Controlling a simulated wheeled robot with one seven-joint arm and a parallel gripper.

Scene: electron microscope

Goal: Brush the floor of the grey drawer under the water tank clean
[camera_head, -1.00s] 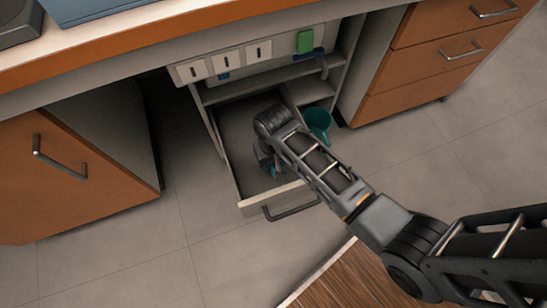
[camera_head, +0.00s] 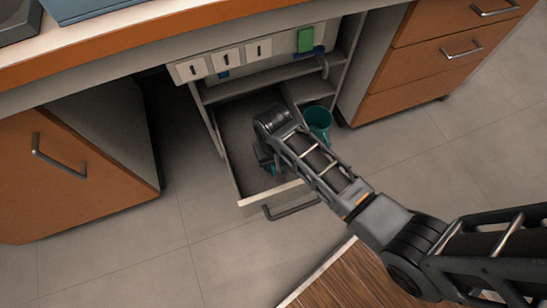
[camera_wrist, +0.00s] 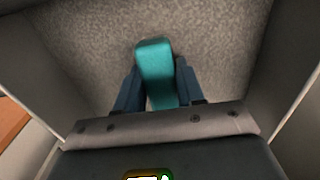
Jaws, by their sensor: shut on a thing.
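The grey drawer (camera_head: 240,185) stands pulled open under the counter, and my arm reaches down into it. In the wrist view its speckled grey floor (camera_wrist: 215,45) fills the middle, with drawer walls at both sides. My gripper (camera_wrist: 158,88) is shut on a teal brush (camera_wrist: 154,62), with a dark blue finger on each side of it. The brush's bristles are hidden, so I cannot tell whether they touch the floor. In the head view only a little teal of the brush (camera_head: 273,168) shows beside my wrist. No separate dirt can be made out on the floor.
A teal cup (camera_head: 319,121) stands right of the drawer. A panel with white switches (camera_head: 226,61) and a green block (camera_head: 305,41) is behind. Orange cabinets stand left (camera_head: 75,175) and right (camera_head: 440,60). The drawer handle (camera_head: 290,210) faces the open tiled floor.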

